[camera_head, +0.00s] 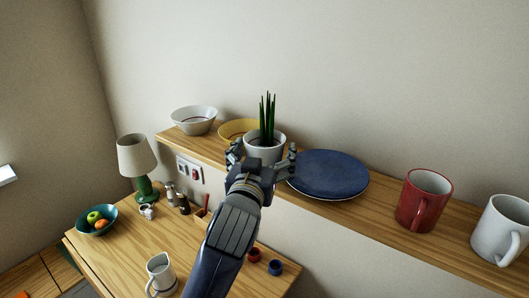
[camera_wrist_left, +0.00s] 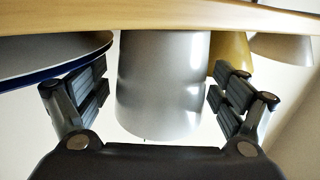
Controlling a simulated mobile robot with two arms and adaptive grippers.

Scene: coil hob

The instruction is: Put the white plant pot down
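The white plant pot (camera_head: 264,149) with upright green leaves (camera_head: 267,118) stands upright on the wooden shelf (camera_head: 389,223), between a yellow bowl and a blue plate. In the left wrist view the scene is upside down, and the pot (camera_wrist_left: 163,80) meets the shelf (camera_wrist_left: 225,18) at the top. My left gripper (camera_head: 263,158) is open, with one finger on each side of the pot. In the left wrist view, the fingers of this gripper (camera_wrist_left: 163,92) show a gap to the pot on both sides. My right gripper is not in view.
The yellow bowl (camera_head: 232,130) is close left of the pot, and a white bowl (camera_head: 194,120) is beyond it. The blue plate (camera_head: 328,173) is close on the right. A red mug (camera_head: 423,203) and a white mug (camera_head: 500,232) stand farther right. A lamp (camera_head: 137,157) stands on the lower table.

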